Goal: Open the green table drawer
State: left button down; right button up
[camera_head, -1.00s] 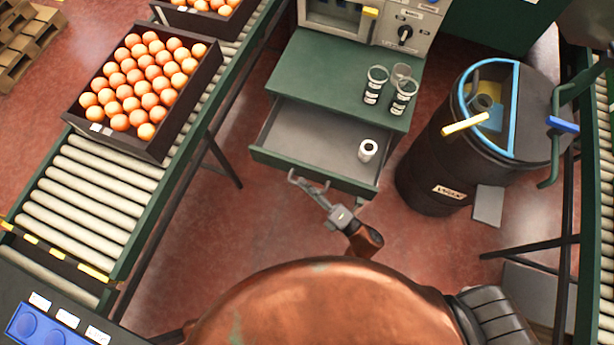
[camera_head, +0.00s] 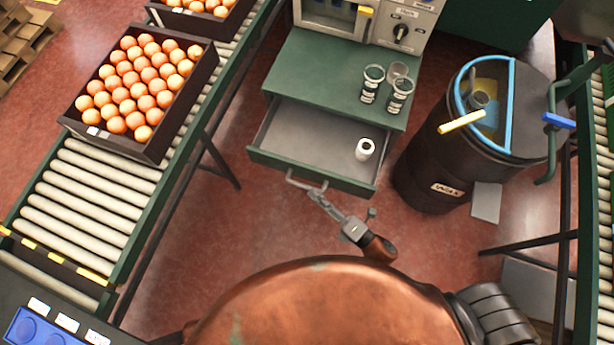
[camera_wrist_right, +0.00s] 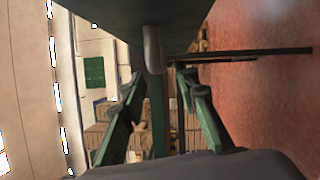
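The green table (camera_head: 325,78) stands at the upper middle of the head view. Its green drawer (camera_head: 315,173) is pulled out, and its grey inside shows. A white roll-shaped item (camera_head: 365,149) stands in its right part. The grey handle (camera_head: 305,184) is on the drawer's front. My right gripper (camera_head: 318,193) is just in front of the handle, at its right end. In the right wrist view the fingers (camera_wrist_right: 160,85) are spread apart, with the handle (camera_wrist_right: 153,50) at the gap between their tips. Contact cannot be told. My left gripper is not in view.
Several labelled glasses (camera_head: 386,84) stand on the table top. A dark bin (camera_head: 428,160) stands close to the right. Red floor lies open before the drawer.

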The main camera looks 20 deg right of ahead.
jog(key=v, duration=0.6)
jog(key=shift+s, duration=0.2)
